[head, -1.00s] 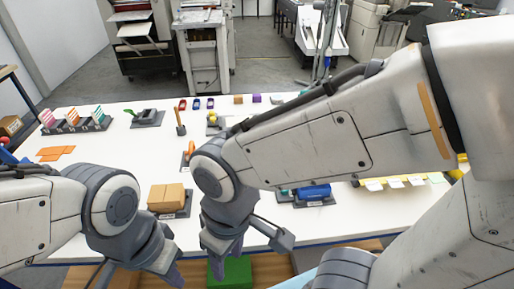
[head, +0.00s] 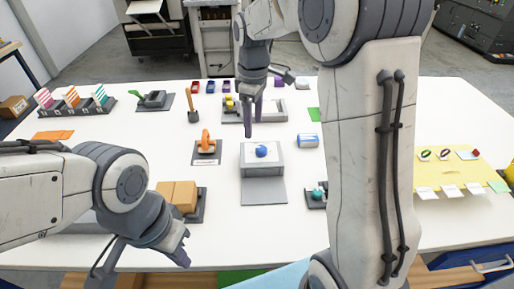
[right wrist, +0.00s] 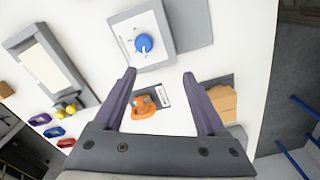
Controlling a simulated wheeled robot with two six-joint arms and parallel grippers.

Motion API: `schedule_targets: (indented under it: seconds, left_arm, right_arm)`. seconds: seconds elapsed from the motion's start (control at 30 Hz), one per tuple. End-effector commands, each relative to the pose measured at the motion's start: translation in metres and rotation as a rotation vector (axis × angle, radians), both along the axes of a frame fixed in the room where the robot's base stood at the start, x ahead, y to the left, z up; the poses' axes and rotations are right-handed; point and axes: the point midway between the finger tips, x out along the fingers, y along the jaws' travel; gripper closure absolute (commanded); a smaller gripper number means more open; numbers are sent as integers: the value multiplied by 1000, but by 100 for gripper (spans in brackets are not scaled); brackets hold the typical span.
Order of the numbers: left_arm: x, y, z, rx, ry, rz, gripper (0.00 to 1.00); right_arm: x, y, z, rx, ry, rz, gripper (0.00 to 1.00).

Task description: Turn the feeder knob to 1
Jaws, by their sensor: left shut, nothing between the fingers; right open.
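The blue feeder knob (head: 261,151) sits on a grey box with a pale face (head: 262,170) in the middle of the table. In the right wrist view the knob (right wrist: 143,43) shows a white pointer mark; the dial's numbers are too small to read. My right gripper (head: 252,122) is open and empty above the table, behind the knob in the head view. In the right wrist view its fingertips (right wrist: 160,75) are apart, with the knob beyond them and nothing between them. My left gripper (head: 184,258) is shut and empty near the table's front edge.
An orange tool (head: 205,142) on a dark mat stands left of the feeder box. Tan boxes (head: 178,195) stand at the front left. A blue-and-white block (head: 307,141) lies to the right. A yellow board (head: 462,170) lies at the far right.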

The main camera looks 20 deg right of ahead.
Motion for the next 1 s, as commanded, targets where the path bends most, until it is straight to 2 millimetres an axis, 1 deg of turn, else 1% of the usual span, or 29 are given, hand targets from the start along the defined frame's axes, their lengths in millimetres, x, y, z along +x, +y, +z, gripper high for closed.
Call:
schedule_targets:
  seconds: [0.03,0.1,0.17,0.27,0.6,0.7,0.83,1.0]
  left_arm:
    - [0,0,-6,0,0,0,100]
    - [0,0,-7,-1,-1,0,100]
    - [0,0,-7,-1,-1,0,100]
    - [0,0,-5,-1,-1,0,100]
    - [0,0,-1,-1,-1,0,100]
    - [0,0,1,-1,-1,0,100]
    - [0,0,1,-1,-1,0,100]
    - [0,0,1,-1,-1,0,100]
  right_arm:
    - [9,-15,-8,-3,3,4,26]
    - [16,-26,-11,-7,4,17,26]
    - [19,-30,-14,-8,5,24,26]
    - [19,-30,-24,-8,7,29,26]
    - [19,-28,-85,-8,8,30,26]
    - [19,-28,-99,-8,8,30,26]
    - [19,-28,-110,-8,5,29,26]
    - [19,-28,-114,-8,3,29,26]
